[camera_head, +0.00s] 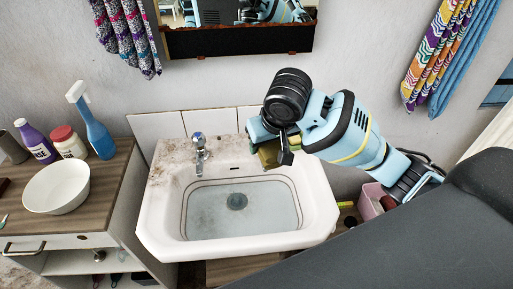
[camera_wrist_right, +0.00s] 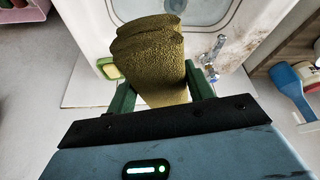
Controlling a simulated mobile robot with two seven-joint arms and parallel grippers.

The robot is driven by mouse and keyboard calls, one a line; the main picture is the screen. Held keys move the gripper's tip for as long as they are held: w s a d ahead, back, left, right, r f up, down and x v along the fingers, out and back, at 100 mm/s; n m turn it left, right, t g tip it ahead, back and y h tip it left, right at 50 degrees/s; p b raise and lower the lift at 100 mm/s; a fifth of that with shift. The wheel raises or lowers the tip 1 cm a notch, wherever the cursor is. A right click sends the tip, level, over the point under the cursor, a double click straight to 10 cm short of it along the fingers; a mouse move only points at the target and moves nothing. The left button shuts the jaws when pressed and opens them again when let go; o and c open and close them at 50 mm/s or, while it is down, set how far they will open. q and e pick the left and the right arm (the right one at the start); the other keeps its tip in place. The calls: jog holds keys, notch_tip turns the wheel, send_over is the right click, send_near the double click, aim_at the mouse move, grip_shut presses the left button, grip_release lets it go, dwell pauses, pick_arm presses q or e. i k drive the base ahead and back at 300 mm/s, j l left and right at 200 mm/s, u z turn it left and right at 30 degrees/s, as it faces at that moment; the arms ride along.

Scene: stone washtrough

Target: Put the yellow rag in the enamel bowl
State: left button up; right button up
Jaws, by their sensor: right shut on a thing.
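The yellow rag (camera_wrist_right: 147,58) is a folded, olive-yellow cloth between the green fingers of my right gripper (camera_wrist_right: 165,88). In the head view the rag (camera_head: 268,155) shows partly below my right gripper (camera_head: 272,147), which is shut on it above the sink's back right corner. The enamel bowl (camera_head: 57,187) is white and round and stands upright on the wooden cabinet at the left, well apart from the gripper. The inside of the bowl that shows looks empty. My left gripper is not in view.
The white sink (camera_head: 150,225) with its tap (camera_head: 199,150) lies between gripper and bowl. Behind the bowl stand a blue spray bottle (camera_head: 97,135), a red-lidded jar (camera_head: 69,143) and a purple bottle (camera_head: 37,145). A yellow-green sponge (camera_wrist_right: 108,68) lies on the sink edge.

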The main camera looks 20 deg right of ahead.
aim_at(67, 195)
jog(key=i+j, duration=0.1)
jog(key=j, duration=0.3)
jog(key=i+j, duration=0.1)
jog(key=j, duration=0.35)
jog(key=i+j, duration=0.15)
jog(key=j, duration=0.25)
jog(key=i+j, duration=0.1)
jog(key=j, duration=0.3)
jog(key=i+j, duration=0.1)
jog(key=j, duration=0.3)
jog(key=i+j, duration=0.1)
jog(key=j, duration=0.35)
